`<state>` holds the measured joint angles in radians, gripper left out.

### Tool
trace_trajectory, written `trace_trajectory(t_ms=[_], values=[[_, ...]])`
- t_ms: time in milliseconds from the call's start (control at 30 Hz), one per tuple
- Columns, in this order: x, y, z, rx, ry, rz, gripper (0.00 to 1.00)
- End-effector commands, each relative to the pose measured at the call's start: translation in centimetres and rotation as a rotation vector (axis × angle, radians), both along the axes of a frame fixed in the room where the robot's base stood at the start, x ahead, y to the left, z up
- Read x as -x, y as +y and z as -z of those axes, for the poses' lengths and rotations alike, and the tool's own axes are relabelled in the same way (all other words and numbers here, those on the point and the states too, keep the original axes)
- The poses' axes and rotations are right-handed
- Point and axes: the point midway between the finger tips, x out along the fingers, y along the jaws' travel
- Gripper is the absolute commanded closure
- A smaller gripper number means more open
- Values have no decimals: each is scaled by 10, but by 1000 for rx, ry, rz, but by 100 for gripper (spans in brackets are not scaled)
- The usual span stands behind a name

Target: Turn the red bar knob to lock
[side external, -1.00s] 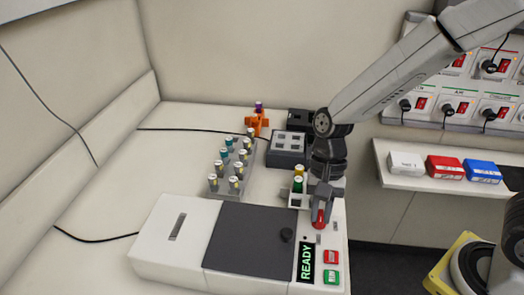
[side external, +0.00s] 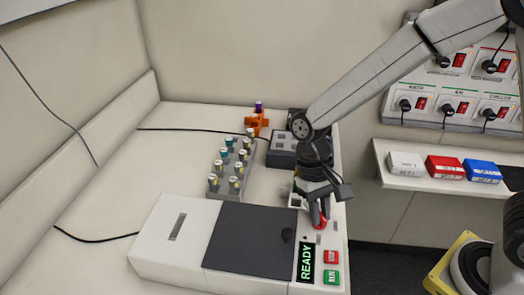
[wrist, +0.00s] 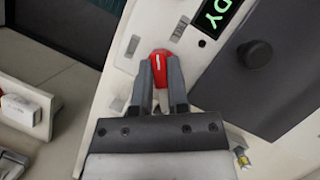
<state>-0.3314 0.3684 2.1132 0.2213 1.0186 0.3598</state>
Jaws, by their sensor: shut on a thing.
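The red bar knob (side external: 320,223) is on the right part of the white shaker machine's (side external: 172,247) top, behind the READY display (side external: 306,262). In the wrist view the knob (wrist: 160,61) shows between my two grey fingertips, with a white mark on its red end. My gripper (side external: 318,217) is over the knob and shut on it; in the wrist view the fingers (wrist: 160,75) lie along both sides. The fingers hide part of the knob. No lock label can be read in either view.
The machine has a dark lid with a round black knob (side external: 287,234), plus red (side external: 331,257) and green (side external: 331,278) buttons near the display. A rack of vials (side external: 229,193) stands behind it. Coloured boxes (side external: 445,167) sit on a shelf at right.

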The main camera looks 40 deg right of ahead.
Motion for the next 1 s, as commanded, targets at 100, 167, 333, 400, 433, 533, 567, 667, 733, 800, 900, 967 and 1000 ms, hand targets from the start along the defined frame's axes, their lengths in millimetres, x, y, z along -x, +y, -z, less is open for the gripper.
trace_trajectory(t_ms=[100,167,333,400,433,533,567,667,733,800,900,967,1000], values=[[-1,1,-1,0,-1,-115,100],[0,1,-1,-1,0,-172,100],[-1,2,-1,0,-2,-333,100],[-1,2,-1,-1,-2,-399,100],[-1,2,-1,0,-2,-427,100],[0,3,-1,0,-2,-523,100],[0,3,-1,0,-2,-552,100],[0,3,-1,0,-2,-645,100],[0,4,-1,0,-3,-707,100],[0,4,-1,-1,-3,-763,100],[0,4,-1,0,-3,-834,100],[0,4,-1,0,-4,-870,100],[0,4,-1,0,-4,-891,100]])
